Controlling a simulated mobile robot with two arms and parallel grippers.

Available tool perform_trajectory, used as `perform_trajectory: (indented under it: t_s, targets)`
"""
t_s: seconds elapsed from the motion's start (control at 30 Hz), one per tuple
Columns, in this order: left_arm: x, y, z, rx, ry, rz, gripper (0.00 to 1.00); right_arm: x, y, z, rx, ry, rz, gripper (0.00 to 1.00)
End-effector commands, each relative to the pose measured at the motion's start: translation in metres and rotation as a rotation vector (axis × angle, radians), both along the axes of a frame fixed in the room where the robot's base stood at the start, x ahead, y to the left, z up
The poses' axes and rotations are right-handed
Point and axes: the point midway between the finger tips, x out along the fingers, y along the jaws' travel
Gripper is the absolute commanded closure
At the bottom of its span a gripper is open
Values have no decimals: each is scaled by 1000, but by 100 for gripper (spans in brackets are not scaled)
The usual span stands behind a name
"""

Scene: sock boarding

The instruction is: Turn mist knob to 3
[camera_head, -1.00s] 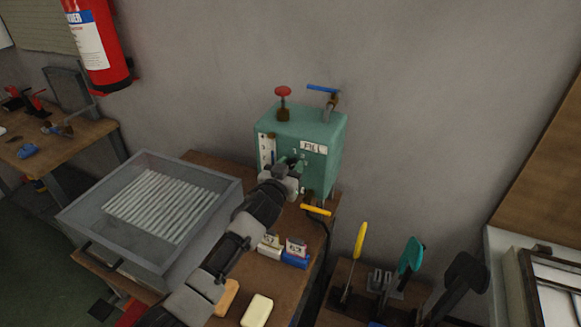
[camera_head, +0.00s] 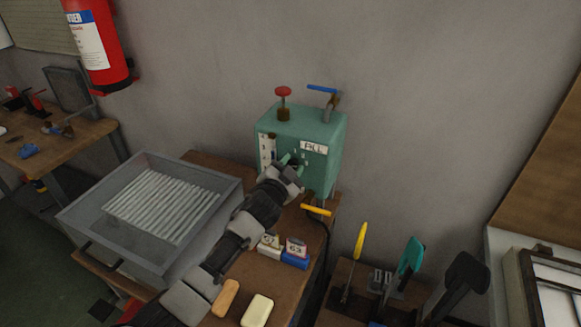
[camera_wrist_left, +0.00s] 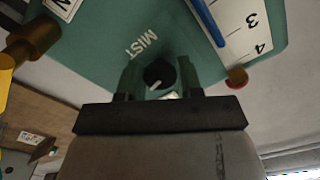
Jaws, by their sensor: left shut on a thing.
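The teal steamer box (camera_head: 318,125) stands on the wooden table at the back against the wall. The black mist knob (camera_wrist_left: 158,72) is on its front, beside the white word MIST in the left wrist view. A light pointer mark shows on the knob. My left gripper (camera_wrist_left: 159,80) has a finger on each side of the knob and is shut on it. In the head view my left gripper (camera_head: 290,164) reaches the box front and hides the knob. Any dial numbers around the knob are hidden or unreadable. My right gripper is not in view.
A white scale strip (camera_wrist_left: 235,28) with a blue line is near the knob. A red valve (camera_head: 283,92) and a blue-handled tap (camera_head: 323,89) top the box. A yellow lever (camera_head: 316,209) sits low at its right. A grey tray (camera_head: 75,215) stands left.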

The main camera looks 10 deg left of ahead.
Motion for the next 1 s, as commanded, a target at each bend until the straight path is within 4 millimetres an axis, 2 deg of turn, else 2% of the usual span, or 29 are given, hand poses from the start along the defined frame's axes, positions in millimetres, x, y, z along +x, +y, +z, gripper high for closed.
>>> perform_trajectory:
  t_s: [0.33,0.9,0.93,1.0]
  targets:
    - [0,0,-1,157,-29,-1,88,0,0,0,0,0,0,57]
    - [0,0,-1,190,-35,-1,88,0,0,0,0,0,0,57]
    - [0,0,-1,190,-35,-1,61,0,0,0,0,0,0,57]
    - [0,0,-1,190,-36,0,51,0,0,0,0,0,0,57]
